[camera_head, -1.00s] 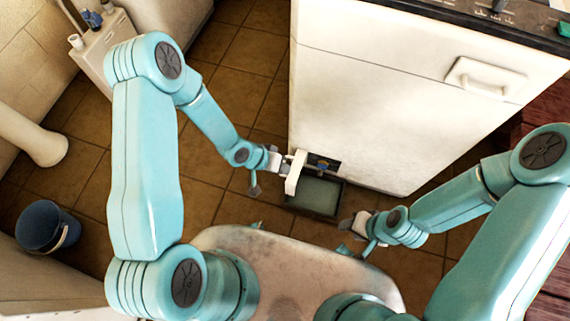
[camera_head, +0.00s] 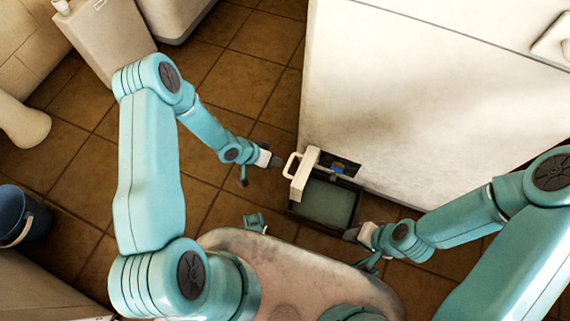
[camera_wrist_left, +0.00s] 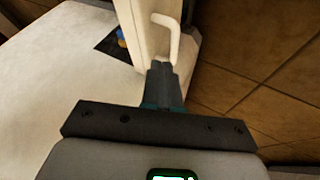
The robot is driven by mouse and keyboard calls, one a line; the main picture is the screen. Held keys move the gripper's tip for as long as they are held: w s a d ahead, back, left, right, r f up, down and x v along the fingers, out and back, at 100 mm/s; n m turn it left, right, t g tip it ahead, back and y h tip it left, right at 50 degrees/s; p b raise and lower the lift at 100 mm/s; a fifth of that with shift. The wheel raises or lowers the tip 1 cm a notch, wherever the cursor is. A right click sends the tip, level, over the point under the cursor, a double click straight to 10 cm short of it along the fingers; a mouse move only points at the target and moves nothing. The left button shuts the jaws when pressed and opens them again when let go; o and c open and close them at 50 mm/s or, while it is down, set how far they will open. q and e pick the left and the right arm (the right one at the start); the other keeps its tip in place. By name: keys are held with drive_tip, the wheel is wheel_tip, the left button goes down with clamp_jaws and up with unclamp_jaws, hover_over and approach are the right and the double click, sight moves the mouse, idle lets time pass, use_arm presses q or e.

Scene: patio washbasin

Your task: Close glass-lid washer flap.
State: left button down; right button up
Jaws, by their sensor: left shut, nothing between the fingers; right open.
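The white washer (camera_head: 420,110) stands at the right, with a low opening (camera_head: 341,165) showing something blue inside. Its flap, a dark-framed greenish glass panel (camera_head: 328,201), stands out from the front near the floor. A white bar with a looped handle (camera_head: 291,164) runs along the panel's left side. My left gripper (camera_head: 278,161) is shut and empty, just left of the handle; whether they touch is unclear. In the left wrist view, its closed fingertips (camera_wrist_left: 162,68) are just below the white handle (camera_wrist_left: 172,35). My right gripper (camera_head: 352,235) is open near the panel's lower right corner.
A blue bucket (camera_head: 14,216) stands at the far left, and a white container (camera_head: 104,35) at the upper left. Brown floor tiles (camera_head: 245,75) lie clear left of the washer. A worn, pale, rounded surface (camera_head: 290,268) is in front.

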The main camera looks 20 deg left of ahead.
use_arm(q)
drive_tip(key=b+x, duration=0.3)
drive_tip(key=x, duration=0.6)
use_arm(e)
drive_tip(key=f, duration=0.3)
drive_tip(key=shift+w+d+f, duration=0.15)
drive_tip(key=shift+w+d, duration=0.05)
drive_tip(key=shift+d, duration=0.15)
use_arm(q)
drive_tip(key=shift+d+f+b, duration=0.1)
drive_tip(key=shift+d+b, duration=0.15)
drive_tip(key=shift+b, duration=0.05)
use_arm(e)
drive_tip(key=shift+w+f, duration=0.1)
